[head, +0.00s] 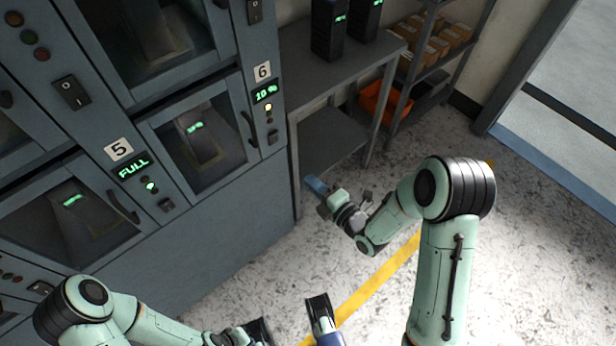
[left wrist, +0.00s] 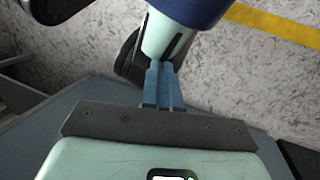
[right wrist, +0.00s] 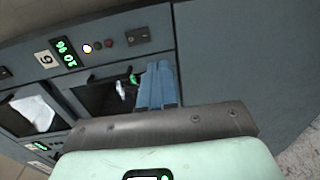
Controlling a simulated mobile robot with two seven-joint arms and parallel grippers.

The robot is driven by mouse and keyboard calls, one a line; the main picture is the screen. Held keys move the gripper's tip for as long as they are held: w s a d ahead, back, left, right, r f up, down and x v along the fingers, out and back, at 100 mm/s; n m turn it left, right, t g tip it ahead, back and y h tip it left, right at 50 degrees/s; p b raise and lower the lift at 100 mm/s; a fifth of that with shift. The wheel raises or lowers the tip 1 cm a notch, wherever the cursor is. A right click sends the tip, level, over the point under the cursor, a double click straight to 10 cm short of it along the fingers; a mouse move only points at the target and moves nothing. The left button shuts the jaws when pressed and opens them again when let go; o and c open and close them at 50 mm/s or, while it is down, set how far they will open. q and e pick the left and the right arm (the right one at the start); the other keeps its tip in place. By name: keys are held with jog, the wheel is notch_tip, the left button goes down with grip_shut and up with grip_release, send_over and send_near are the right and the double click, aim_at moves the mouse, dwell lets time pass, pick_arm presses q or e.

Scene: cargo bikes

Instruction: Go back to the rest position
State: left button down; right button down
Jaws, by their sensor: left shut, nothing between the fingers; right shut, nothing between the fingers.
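My right gripper (head: 316,186) is shut and empty, with its blue fingers pressed together. In the head view it shows in front of the table beside the cabinet, over the floor side of it. In the right wrist view its fingers (right wrist: 158,85) show against the grey charging cabinet (right wrist: 225,50). My left gripper (left wrist: 163,85) is shut and empty in the left wrist view, with parts of my own body just beyond it. In the head view the left arm runs along the bottom edge, and its fingers cannot be made out.
Two black batteries (head: 328,28) stand on a grey table (head: 300,65). A shelf with boxes (head: 430,45) and an orange bin (head: 385,100) stands behind. Speckled floor is clear at right.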

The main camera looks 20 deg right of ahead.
dwell(0.5)
